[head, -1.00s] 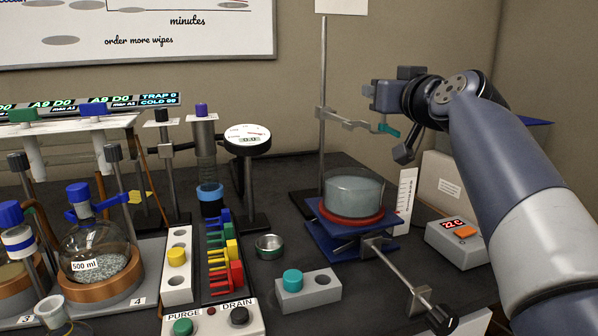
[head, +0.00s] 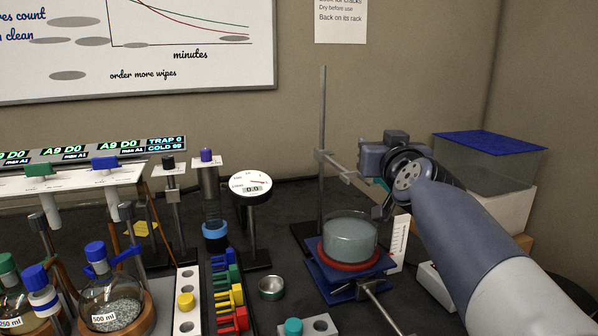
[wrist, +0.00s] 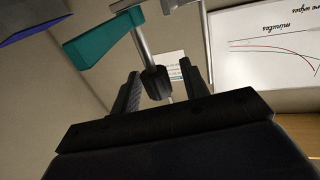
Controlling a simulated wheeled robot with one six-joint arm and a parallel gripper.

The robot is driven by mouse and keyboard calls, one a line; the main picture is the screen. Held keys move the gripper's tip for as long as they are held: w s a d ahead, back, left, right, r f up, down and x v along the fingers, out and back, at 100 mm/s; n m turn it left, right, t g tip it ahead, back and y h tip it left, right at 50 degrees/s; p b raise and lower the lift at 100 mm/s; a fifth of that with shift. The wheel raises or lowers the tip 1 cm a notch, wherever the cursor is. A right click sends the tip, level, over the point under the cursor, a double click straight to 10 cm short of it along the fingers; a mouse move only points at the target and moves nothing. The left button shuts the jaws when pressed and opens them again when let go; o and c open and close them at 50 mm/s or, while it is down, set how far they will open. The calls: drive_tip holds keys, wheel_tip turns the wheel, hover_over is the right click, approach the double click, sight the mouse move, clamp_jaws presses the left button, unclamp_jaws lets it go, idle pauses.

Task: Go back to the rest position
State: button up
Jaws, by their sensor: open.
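My gripper (wrist: 158,82) is open in the wrist view, its two dark fingers apart. A metal rod with a dark end (wrist: 154,84) shows between the fingers; I cannot tell whether it touches them. A teal clamp part (wrist: 100,38) lies close by in that view. In the head view my wrist and gripper housing (head: 374,160) are raised at the right of the stand rod (head: 322,150) and its clamp (head: 340,172), above the glass dish (head: 350,238). The fingertips are hidden there.
The dish sits on a red ring on a blue lab jack (head: 342,283) below. A clear tank with a blue lid (head: 490,143) stands behind my arm at the right. Flasks and racks fill the left. A gauge (head: 250,187) stands left of the rod.

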drive_tip(key=shift+s+r+m+h+p, duration=0.15)
drive_tip(key=shift+m+h+p, duration=0.4)
drive_tip(key=shift+p, duration=2.2)
drive_tip(key=shift+h+p, duration=0.35)
drive_tip(key=shift+s, duration=0.1)
